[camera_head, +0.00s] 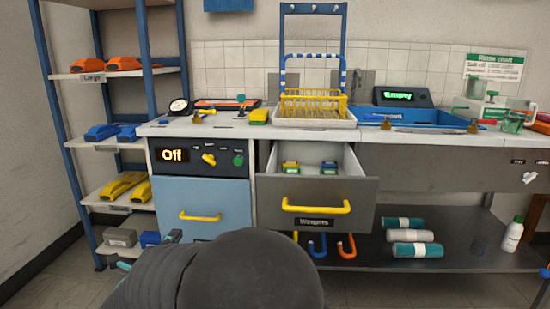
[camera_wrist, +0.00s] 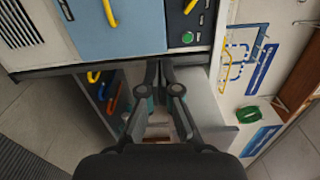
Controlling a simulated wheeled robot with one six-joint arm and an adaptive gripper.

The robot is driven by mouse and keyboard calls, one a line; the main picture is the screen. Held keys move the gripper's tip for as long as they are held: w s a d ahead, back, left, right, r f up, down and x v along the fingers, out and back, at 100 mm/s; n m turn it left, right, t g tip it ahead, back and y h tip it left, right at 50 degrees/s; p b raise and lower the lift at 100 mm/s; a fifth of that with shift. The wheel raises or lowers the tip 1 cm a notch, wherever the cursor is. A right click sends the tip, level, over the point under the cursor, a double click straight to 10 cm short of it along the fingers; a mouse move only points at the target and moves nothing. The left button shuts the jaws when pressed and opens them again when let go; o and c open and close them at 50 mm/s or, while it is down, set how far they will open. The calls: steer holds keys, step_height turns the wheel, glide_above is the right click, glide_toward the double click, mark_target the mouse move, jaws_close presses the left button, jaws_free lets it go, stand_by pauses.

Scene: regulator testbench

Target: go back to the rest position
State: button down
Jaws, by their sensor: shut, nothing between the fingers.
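My gripper (camera_wrist: 165,68) shows in the wrist view with its two dark fingers together and nothing between them. In the head view my dark arm fills the bottom middle and hides part of the floor and the cabinet front. The same blue door (camera_head: 203,205) with a yellow handle is behind the arm there.
A grey drawer (camera_head: 315,217) with a yellow handle stands pulled out, with small green and yellow items inside. The panel above the blue door reads "Off". A shelf rack (camera_head: 115,143) stands at left.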

steer(key=s+d+f+m+g+h, duration=0.2)
steer(key=s+d+f+m+g, duration=0.3)
steer(key=d+m, duration=0.6)
steer(key=s+d+f+m+g+h, duration=0.2)
steer(key=s+d+f+m+g, duration=0.4)
steer(key=m, duration=0.9)
steer(key=s+d+r+m+y, duration=0.2)
steer(key=s+d+r+m, duration=0.2)
steer(key=d+m, duration=0.3)
steer(key=s+d+r+m+g+y+p, duration=0.1)
steer(key=s+d+r+m, duration=0.3)
steer(key=s+d+m, duration=0.2)
steer(key=s+d+r+m+y, duration=0.2)
steer(key=s+d+r+m, duration=0.2)
steer(key=d+m, duration=0.6)
steer(key=s+m, duration=0.2)
steer(key=m, duration=0.1)
steer(key=shift+d+y+p, duration=0.25)
steer(key=shift+y+p, duration=0.05)
steer(key=shift+p, duration=0.1)
